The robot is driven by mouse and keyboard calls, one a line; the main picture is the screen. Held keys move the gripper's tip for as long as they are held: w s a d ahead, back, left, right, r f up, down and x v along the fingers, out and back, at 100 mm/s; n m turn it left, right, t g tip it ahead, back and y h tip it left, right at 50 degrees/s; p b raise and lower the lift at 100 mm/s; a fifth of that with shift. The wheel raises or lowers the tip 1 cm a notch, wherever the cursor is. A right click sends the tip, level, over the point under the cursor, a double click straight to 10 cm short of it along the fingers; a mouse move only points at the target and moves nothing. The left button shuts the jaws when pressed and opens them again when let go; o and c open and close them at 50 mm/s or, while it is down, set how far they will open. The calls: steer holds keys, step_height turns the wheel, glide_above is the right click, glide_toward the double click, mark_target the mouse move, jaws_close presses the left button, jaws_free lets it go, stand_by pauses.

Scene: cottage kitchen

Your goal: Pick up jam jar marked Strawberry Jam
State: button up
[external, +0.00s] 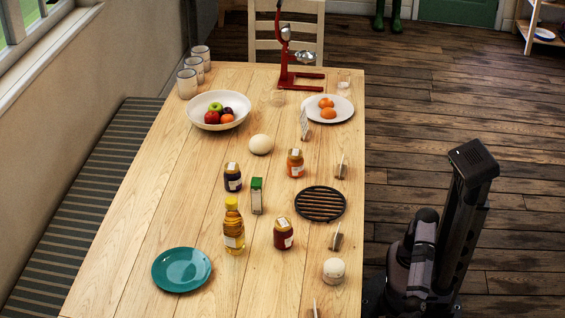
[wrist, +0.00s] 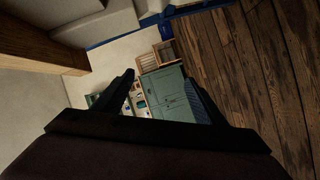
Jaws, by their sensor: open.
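Three jam jars with white labels stand upright on the wooden table in the external view; the label words are too small to read. A dark red jar (external: 283,236) stands toward the near right, probably the strawberry one. An orange jar (external: 295,164) stands farther back, and a dark purple jar (external: 232,179) stands to the left. My gripper (wrist: 160,88) shows in the wrist view with its two dark fingers apart and nothing between them. It points away from the table, toward the room. In the external view my arm is folded beside the table's right edge, away from the jars.
A yellow bottle (external: 233,228) and a green carton (external: 257,196) stand left of the dark red jar. A black trivet (external: 320,204) lies behind it, a small white-topped jar (external: 333,270) in front right, and a teal plate (external: 181,270) at left. Small card stands (external: 336,240) line the right side.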

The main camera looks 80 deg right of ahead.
step_height(320, 180, up, 11)
steer(key=y+p, duration=0.2)
steer(key=p, duration=0.2)
steer(key=w+d+r+m+t+y+p, duration=0.15)
steer(key=w+d+r+p, duration=0.35)
steer(key=r+p, duration=0.95)
steer(key=w+d+r+m+y+p, duration=0.1)
steer(key=w+d+r+m+p, duration=0.15)
steer(key=w+r+p, duration=0.9)
steer(key=w+d+r+m+t+y+p, duration=0.1)
steer(key=w+d+r+m+y+p, duration=0.3)
steer(key=r+p, duration=1.35)
steer(key=w+d+r+m+t+h, duration=0.1)
steer(key=w+d+m+t+h, duration=0.15)
steer(key=d+h, duration=0.25)
steer(key=m+h+p, duration=0.1)
steer(key=m+h, duration=1)
steer(key=h, duration=0.3)
glide_toward(283, 227)
steer(key=shift+t+y, duration=0.25)
steer(key=shift+t, duration=0.15)
steer(key=shift+w+a+f, duration=0.2)
steer(key=shift+w+f, duration=0.9)
steer(key=shift+w, duration=0.3)
steer(key=shift+w+a+f, duration=0.25)
steer(key=shift+w+f, duration=0.85)
steer(key=shift+w, duration=0.35)
steer(key=shift+w+a+f, duration=0.2)
steer(key=shift+w+f, duration=0.9)
steer(key=shift+w, duration=0.3)
